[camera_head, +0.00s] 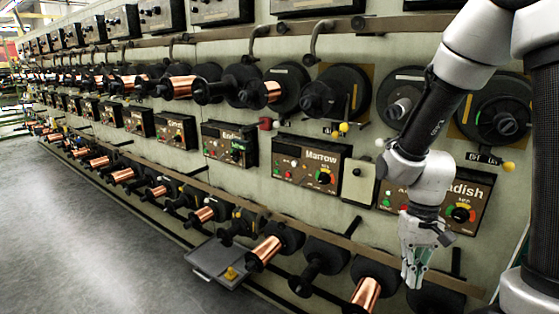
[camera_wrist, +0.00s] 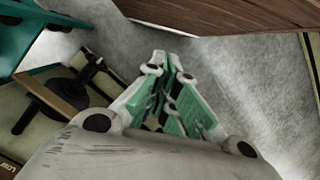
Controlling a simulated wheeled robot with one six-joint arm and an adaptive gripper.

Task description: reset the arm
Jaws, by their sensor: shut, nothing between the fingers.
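My gripper (camera_head: 413,274) hangs at the right of the head view, pointing down in front of the machine's lower rail. It is shut and empty. In the wrist view my gripper (camera_wrist: 178,80) shows its green and white fingers together, with grey floor beyond them. My arm comes down from the upper right, with its elbow bent in front of the control box marked "adish" (camera_head: 463,203), whose first letters are hidden.
A long machine wall (camera_head: 270,215) carries copper spools (camera_head: 268,250) and control boxes, including "Marrow" (camera_head: 308,164). A grey tray (camera_head: 216,262) with a yellow object (camera_head: 231,273) sits low beside the spools. The floor (camera_head: 90,240) at left is clear.

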